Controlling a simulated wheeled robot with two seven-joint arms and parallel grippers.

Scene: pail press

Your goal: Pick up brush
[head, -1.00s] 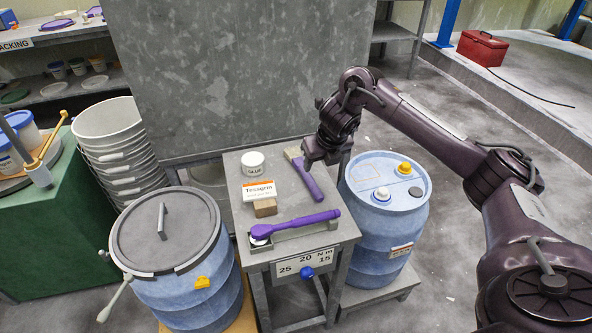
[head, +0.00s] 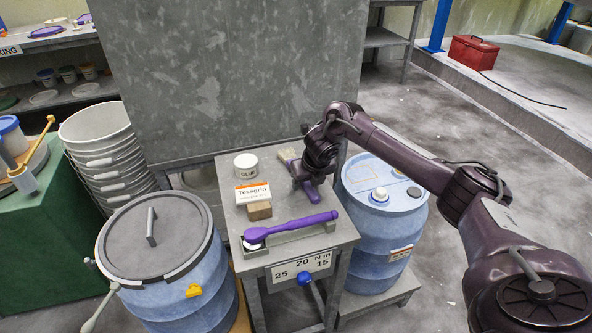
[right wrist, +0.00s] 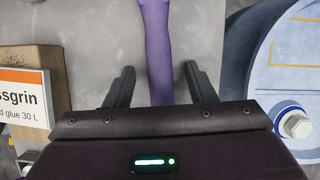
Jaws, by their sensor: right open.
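The brush has a purple handle (head: 313,193) and pale bristles (head: 288,155). It lies on the small grey metal table (head: 233,217), partly hidden by my right gripper (head: 306,184) in the head view. In the right wrist view, the purple handle (right wrist: 157,45) runs between the two dark fingers of my right gripper (right wrist: 159,75), with a gap on each side. The right gripper is open and holds nothing. The bristles are out of the wrist view. My left gripper is not in view.
A lidded blue drum (head: 170,300) stands left, another blue drum (head: 385,230) right.

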